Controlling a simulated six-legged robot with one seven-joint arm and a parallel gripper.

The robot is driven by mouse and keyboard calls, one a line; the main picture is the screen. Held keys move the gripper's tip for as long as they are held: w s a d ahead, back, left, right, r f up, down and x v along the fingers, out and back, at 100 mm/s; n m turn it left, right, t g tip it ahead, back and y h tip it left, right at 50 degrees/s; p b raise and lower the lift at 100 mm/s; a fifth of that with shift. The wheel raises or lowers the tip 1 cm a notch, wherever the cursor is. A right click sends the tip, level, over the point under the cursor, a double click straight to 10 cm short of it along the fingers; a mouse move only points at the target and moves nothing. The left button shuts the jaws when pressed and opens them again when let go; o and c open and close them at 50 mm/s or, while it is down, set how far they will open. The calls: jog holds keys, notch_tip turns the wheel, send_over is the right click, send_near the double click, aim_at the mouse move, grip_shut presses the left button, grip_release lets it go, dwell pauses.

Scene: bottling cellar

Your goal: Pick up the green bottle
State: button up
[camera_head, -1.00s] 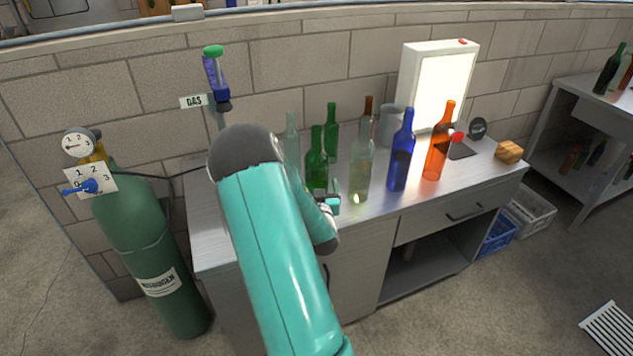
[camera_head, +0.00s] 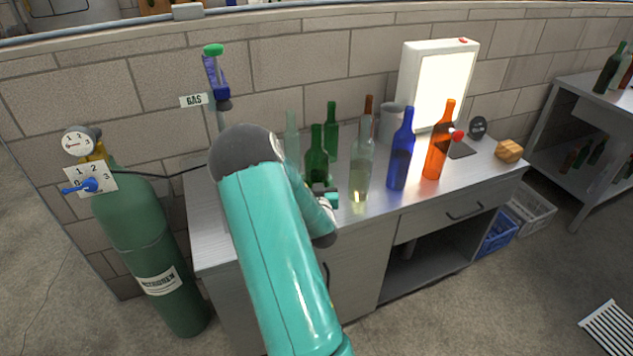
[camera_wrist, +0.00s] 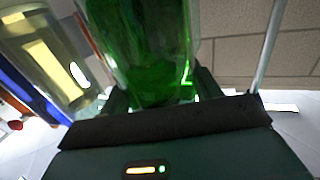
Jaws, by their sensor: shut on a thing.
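A green bottle (camera_head: 316,156) stands upright near the front left of the metal bench (camera_head: 360,222). In the wrist view the green bottle (camera_wrist: 150,50) fills the top middle, between the two dark fingers of my gripper (camera_wrist: 163,92). My gripper (camera_head: 319,188) is shut on it low on its body; the far finger is mostly hidden. A second green bottle (camera_head: 331,130) stands just behind it. A clear bottle (camera_head: 362,165) stands close on the right, and it also shows at the upper left of the wrist view (camera_wrist: 40,60). A pale green bottle (camera_head: 292,138) stands behind left.
Right of the clear bottle stand a blue bottle (camera_head: 401,155) and an orange bottle (camera_head: 437,148). A brown bottle (camera_head: 368,106), a grey jug (camera_head: 391,122) and a lit panel (camera_head: 439,90) are behind. A green gas cylinder (camera_head: 140,225) stands left of the bench.

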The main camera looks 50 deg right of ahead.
aim_at(307, 161)
jog(key=shift+r, duration=0.55)
notch_tip(307, 161, up, 2)
jog(key=shift+r, duration=0.2)
jog(key=a+r, duration=0.1)
jog(key=r, duration=0.1)
jog(key=a+r, duration=0.3)
jog(key=a, duration=0.1)
jog(key=shift+s+r, duration=0.35)
jog(key=shift+r, duration=0.05)
jog(key=s+a+r, duration=0.1)
jog(key=a+r, duration=0.2)
jog(key=a, duration=0.6)
jog(key=shift+s+r, duration=0.2)
jog(key=shift+r, duration=0.15)
